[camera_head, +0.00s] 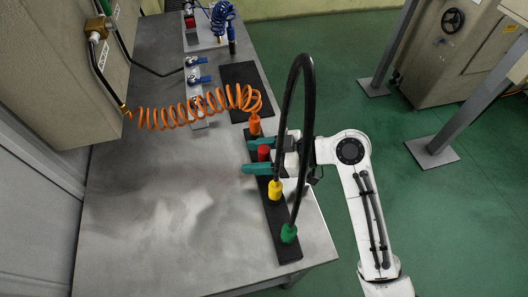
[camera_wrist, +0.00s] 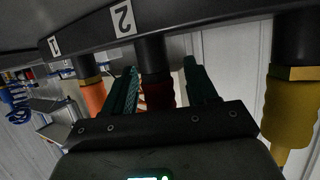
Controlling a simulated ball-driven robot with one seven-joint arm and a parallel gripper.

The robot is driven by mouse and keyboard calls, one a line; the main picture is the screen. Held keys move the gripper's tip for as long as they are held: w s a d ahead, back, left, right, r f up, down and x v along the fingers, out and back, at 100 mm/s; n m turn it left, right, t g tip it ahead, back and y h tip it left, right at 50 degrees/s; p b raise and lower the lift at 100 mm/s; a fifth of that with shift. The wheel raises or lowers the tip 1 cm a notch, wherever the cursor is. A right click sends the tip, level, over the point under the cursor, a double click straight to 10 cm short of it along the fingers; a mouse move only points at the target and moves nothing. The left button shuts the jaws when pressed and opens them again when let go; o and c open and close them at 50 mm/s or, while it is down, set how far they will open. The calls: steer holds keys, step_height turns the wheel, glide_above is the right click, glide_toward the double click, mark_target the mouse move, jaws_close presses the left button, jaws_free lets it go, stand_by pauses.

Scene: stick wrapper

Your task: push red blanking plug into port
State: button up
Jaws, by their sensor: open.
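The red blanking plug (camera_head: 263,152) is at the black port strip (camera_head: 284,247), between the orange and yellow fittings. My gripper (camera_head: 248,157) is open, with one teal finger on each side of the plug. In the wrist view my gripper (camera_wrist: 161,85) straddles the plug, which shows dark red (camera_wrist: 159,95) between the fingers against a black port (camera_wrist: 152,54) near the label 2 (camera_wrist: 123,19). A gap shows beside the fingers. How deep the plug sits in the port I cannot tell.
An orange fitting (camera_head: 254,125) with a coiled orange hose stands beside my gripper. The metal tabletop (camera_head: 150,220) at left is clear.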

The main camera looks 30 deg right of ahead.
steer(key=shift+c, duration=0.3)
steer(key=c, duration=1)
steer(key=shift+r, duration=0.1)
